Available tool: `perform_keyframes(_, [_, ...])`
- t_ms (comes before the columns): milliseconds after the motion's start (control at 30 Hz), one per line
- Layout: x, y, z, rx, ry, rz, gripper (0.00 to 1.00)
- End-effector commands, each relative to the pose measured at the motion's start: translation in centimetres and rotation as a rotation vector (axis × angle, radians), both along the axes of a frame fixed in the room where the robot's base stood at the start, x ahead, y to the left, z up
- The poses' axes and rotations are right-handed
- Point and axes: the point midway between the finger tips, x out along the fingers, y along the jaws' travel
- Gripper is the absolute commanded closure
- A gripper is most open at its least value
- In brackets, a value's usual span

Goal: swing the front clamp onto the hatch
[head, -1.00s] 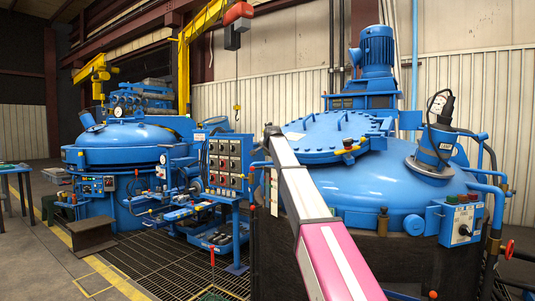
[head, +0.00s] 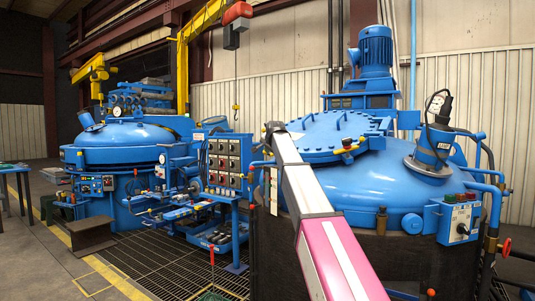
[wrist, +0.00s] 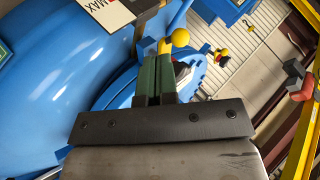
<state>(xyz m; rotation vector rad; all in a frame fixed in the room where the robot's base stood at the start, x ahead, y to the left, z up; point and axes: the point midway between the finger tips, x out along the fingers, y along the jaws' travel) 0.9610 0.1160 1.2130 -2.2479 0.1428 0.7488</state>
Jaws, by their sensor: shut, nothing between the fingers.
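The hatch (head: 318,136) is a round blue bolted lid on top of the right furnace. A clamp with a red knob and yellow end (head: 348,144) is at its near right rim. My arm reaches up across the hatch's left side, and my gripper (head: 272,128) is at its far end, with the fingers hard to make out there. In the wrist view my gripper's green fingers (wrist: 156,76) are shut and empty. A yellow ball knob (wrist: 180,37) appears just beyond their tips; contact cannot be told. A red, black and yellow clamp part (wrist: 221,57) is farther off.
The furnace's blue dome (head: 390,180) fills the right side, with a motor (head: 376,50) behind and a control box (head: 460,220) at right. A switch panel (head: 223,165) stands left of my arm. A white label plate (wrist: 108,12) is near my fingers.

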Motion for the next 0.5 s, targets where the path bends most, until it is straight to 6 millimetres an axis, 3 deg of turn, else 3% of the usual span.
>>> perform_keyframes(33, [-1.4, 0.1, 0.4, 0.0, 0.0, 0.0, 1.0])
perform_keyframes(200, [-4.0, 0.4, 2.0, 0.001, -0.001, -0.001, 1.0])
perform_keyframes(500, [-5.3, 0.6, 2.9, 0.001, -0.001, -0.001, 1.0])
